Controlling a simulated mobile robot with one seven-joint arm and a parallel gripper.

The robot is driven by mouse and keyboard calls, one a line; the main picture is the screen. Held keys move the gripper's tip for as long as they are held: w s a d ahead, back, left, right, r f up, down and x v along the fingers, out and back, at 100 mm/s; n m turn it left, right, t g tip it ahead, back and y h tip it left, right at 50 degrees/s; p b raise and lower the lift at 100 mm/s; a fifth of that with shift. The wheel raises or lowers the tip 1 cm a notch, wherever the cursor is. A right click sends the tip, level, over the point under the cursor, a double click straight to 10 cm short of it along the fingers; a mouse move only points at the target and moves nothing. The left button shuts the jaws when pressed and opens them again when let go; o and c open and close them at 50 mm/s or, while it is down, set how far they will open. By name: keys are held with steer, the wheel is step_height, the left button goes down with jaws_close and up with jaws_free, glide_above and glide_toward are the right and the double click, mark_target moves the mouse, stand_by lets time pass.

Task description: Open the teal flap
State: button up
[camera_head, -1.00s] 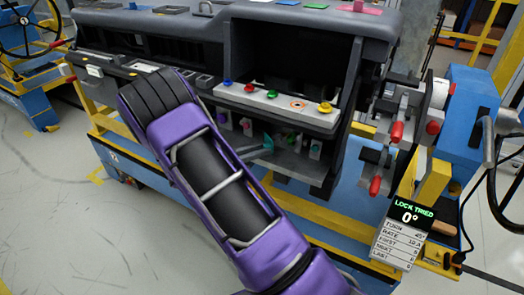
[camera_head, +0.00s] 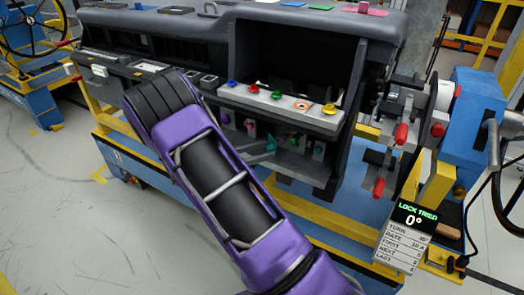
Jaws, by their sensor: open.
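A small teal piece (camera_head: 270,145), which looks like the teal flap, sits in the lower recess of the dark dashboard module. It is small and partly covered, so its angle is unclear. My gripper (camera_head: 260,152) shows only as grey finger parts emerging from behind my purple arm, close to the teal piece. The rest of it is hidden by the arm. It looks open, with nothing seen between the fingers. I cannot tell whether it touches the teal piece.
A grey ledge (camera_head: 285,105) with several coloured knobs overhangs the recess. Red-handled clamps (camera_head: 402,134) and a blue machine (camera_head: 470,125) stand at right. Yellow rails (camera_head: 300,210) run below. The floor at left is clear.

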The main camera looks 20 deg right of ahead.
steer(key=a, duration=1.7)
steer(key=shift+a+p, duration=0.25)
steer(key=shift+p, duration=0.1)
steer(key=shift+r, duration=0.1)
